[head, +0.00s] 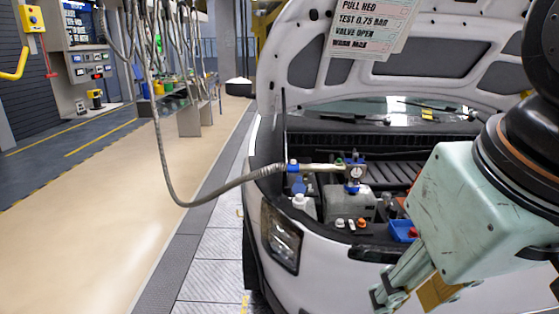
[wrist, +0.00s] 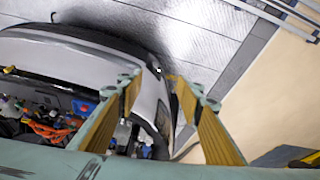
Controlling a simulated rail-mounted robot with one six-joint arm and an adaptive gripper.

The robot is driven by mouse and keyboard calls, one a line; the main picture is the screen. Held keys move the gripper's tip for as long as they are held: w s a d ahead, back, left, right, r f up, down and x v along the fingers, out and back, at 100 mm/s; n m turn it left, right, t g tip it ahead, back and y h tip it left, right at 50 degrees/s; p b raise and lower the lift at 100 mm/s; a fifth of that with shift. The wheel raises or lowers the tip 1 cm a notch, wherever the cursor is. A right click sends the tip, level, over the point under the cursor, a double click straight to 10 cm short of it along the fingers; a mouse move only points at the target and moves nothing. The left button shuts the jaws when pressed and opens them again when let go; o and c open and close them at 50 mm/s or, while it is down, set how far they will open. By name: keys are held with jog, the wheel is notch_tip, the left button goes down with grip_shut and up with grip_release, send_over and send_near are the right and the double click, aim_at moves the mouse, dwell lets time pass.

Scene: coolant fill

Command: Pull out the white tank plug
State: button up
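The engine bay of the white car shows small white caps in the head view. One white cap (head: 299,201) sits at the left of the bay, below the hose end. Another small white cap (head: 339,223) sits in front of the grey box, beside an orange cap (head: 361,223). I cannot tell for sure which is the tank plug. My gripper (head: 388,296) is low in front of the car's front, apart from the caps. In the wrist view my gripper (wrist: 155,80) has its fingers spread with nothing between them. No white plug can be made out clearly there.
A grey hose (head: 225,190) hangs from above and runs to a coupling with a gauge (head: 355,172) over the bay. The raised hood (head: 400,75) carries a tag (head: 372,27). A blue tray (head: 403,230) lies at the bay's front. Floor left of the car is clear.

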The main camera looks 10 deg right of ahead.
jog(key=w+r+m+p, duration=0.1)
jog(key=w+r+p, duration=0.15)
jog(key=w, duration=0.35)
jog(key=w+r+m+g+p, duration=0.1)
jog(key=w+r, duration=0.2)
jog(key=w, duration=0.3)
jog(key=w+r+m+p, duration=0.1)
jog(key=w+r+p, duration=0.15)
jog(key=w, duration=0.35)
jog(key=m+g+p, duration=0.3)
jog(key=m+p, duration=0.5)
jog(key=p, duration=0.6)
send_over(300, 195)
notch_tip(300, 195, down, 17)
jog(key=shift+s+f, duration=0.15)
jog(key=shift+a+f, duration=0.1)
jog(key=shift+f, duration=0.05)
jog(key=shift+f, duration=6.75)
